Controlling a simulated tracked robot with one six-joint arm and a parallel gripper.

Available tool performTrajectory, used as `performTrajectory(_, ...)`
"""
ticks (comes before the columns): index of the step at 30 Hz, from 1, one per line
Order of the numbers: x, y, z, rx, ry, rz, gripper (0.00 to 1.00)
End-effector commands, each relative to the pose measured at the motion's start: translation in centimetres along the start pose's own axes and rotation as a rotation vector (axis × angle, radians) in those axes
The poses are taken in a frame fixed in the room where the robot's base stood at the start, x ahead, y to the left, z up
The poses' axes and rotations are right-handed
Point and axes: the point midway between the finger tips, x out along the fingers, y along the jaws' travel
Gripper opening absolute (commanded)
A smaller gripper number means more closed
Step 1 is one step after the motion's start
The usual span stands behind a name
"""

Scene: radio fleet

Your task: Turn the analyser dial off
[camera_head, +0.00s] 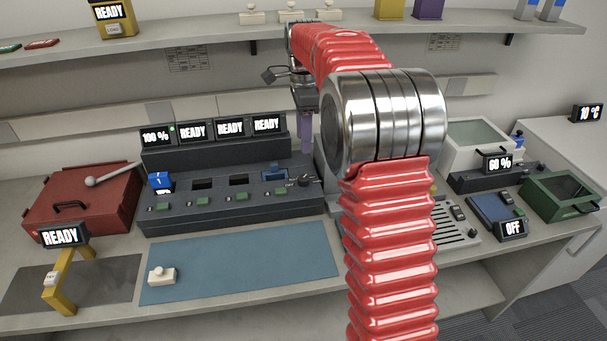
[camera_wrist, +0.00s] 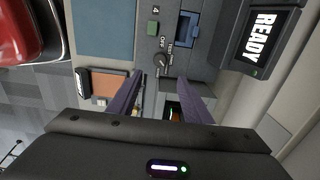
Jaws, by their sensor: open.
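The analyser (camera_head: 240,218) is a long dark grey console with slots, green buttons and a raised row of displays. Its dial (camera_head: 306,181) is a black knob at the right end of its front deck, beside an OFF label. The dial (camera_wrist: 162,61) also shows in the wrist view, just beyond the fingertips, with OFF and other lettering around it. I cannot tell which mark it points to. My gripper (camera_wrist: 162,82) is open, its purple fingers apart with no object held between them. In the head view one purple finger of my gripper (camera_head: 306,140) shows behind the dial, pointing down.
A blue block (camera_head: 160,181) stands at the leftmost slot, and a blue piece (camera_head: 274,173) is at the rightmost. A blue mat (camera_head: 240,265) lies in front with a small white part (camera_head: 162,275). A shelf (camera_head: 200,42) runs above.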

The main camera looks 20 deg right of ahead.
Motion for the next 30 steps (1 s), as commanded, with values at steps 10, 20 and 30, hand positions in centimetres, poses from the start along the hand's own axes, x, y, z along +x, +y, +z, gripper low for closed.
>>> performTrajectory(10, 0.6, 0.1, 0.0, -0.002, 0.000, 0.000, 0.45)
performTrajectory(20, 4.6, 0.1, 0.0, -0.003, 0.000, 0.002, 0.45)
performTrajectory(30, 9.9, 0.1, 0.0, -0.004, 0.000, 0.002, 0.45)
